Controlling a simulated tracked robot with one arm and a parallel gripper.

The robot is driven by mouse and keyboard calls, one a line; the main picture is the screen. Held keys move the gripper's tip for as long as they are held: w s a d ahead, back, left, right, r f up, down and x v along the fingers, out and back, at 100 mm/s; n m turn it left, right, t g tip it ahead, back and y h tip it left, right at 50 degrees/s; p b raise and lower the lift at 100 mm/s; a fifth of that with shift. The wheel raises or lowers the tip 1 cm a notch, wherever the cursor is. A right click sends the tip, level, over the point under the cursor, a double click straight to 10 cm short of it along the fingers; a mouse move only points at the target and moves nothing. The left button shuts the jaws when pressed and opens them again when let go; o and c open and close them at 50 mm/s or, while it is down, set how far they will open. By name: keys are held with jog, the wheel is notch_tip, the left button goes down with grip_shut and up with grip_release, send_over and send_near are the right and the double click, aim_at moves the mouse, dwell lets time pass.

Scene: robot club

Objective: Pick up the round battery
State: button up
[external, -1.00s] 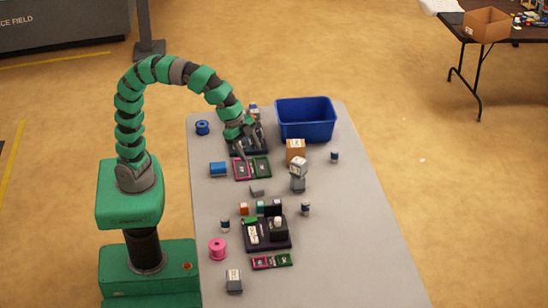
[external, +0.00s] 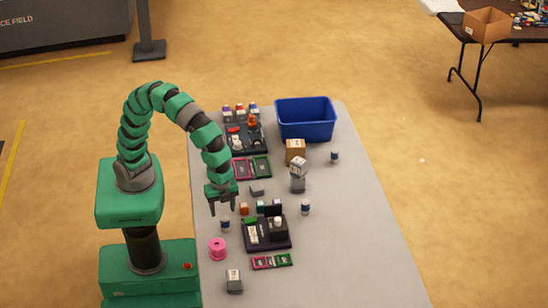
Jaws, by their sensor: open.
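Several small round cylinders with dark and pale bands stand on the grey table and look like round batteries; I cannot tell which one is meant. One cylinder (external: 225,224) is near the table's left edge, another (external: 305,208) right of the near black tray, and a third (external: 334,156) below the blue bin. My gripper (external: 222,210) points down with its fingers apart and empty. In the picture it is just above the left cylinder; its height over the table is hard to tell.
The near black tray (external: 281,246) holds several small items, and a pink spool (external: 217,248) stands left of it. A blue bin (external: 305,120) is at the back. The table's right side (external: 350,240) is clear.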

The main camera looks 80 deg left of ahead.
aim_at(225, 218)
jog(key=f+b, duration=0.2)
jog(key=f, duration=0.5)
jog(key=shift+w+f, duration=0.15)
jog(key=shift+w, duration=0.05)
jog(key=c, duration=1.1)
